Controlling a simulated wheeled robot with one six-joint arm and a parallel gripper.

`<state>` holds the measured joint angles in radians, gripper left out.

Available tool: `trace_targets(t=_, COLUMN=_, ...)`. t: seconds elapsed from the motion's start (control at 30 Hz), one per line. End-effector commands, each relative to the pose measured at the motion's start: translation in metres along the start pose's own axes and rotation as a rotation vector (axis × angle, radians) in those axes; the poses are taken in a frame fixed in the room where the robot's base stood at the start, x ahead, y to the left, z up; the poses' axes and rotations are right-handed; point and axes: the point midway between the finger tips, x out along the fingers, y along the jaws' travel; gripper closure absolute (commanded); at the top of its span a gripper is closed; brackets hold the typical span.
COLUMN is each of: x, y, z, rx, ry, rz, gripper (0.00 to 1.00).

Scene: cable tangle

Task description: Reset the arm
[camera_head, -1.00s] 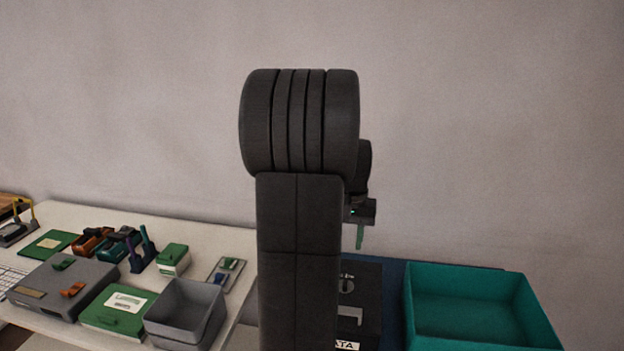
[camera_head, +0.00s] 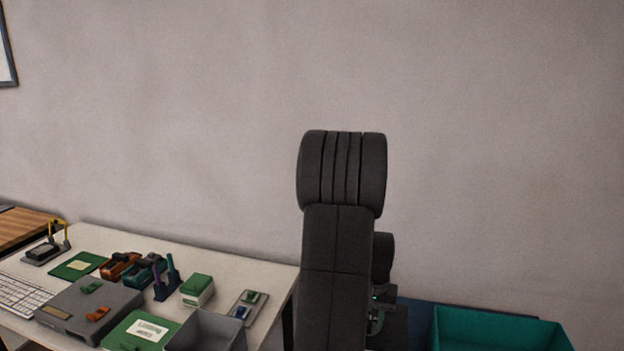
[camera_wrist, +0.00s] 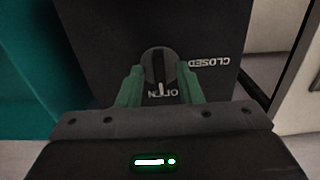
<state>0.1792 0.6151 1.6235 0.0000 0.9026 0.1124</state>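In the wrist view my gripper (camera_wrist: 160,76) is open, its two green fingers apart and nothing held between them. A round dark knob (camera_wrist: 160,66) with a pale pointer line shows between and beyond the fingertips. The knob sits on a dark panel (camera_wrist: 105,35) with white "CLOSED" and partly covered "OPEN" lettering. I cannot tell how far the fingertips are from the panel. In the head view my folded arm stands upright right of centre and hides most of the gripper.
A teal bin (camera_head: 500,322) stands at the lower right; its wall also fills the left of the wrist view (camera_wrist: 30,70). A white table (camera_head: 235,263) at left holds a grey open box (camera_head: 207,332), a grey case (camera_head: 88,310) and small items. The wall space above is clear.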

Motion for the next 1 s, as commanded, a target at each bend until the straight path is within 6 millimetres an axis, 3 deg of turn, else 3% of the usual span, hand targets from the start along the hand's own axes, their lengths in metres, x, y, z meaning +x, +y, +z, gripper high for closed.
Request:
trace_targets(t=0.23, x=-0.003, y=0.0, z=0.0, rx=0.001, ry=0.001, rz=0.0, gripper=0.67)
trace_targets(t=0.37, x=-0.014, y=0.0, z=-0.001, rx=0.004, ry=0.003, rz=0.0, gripper=0.67)
trace_targets(t=1.0, x=-0.138, y=0.0, z=-0.001, rx=0.004, ry=0.006, rz=-0.001, gripper=0.67)
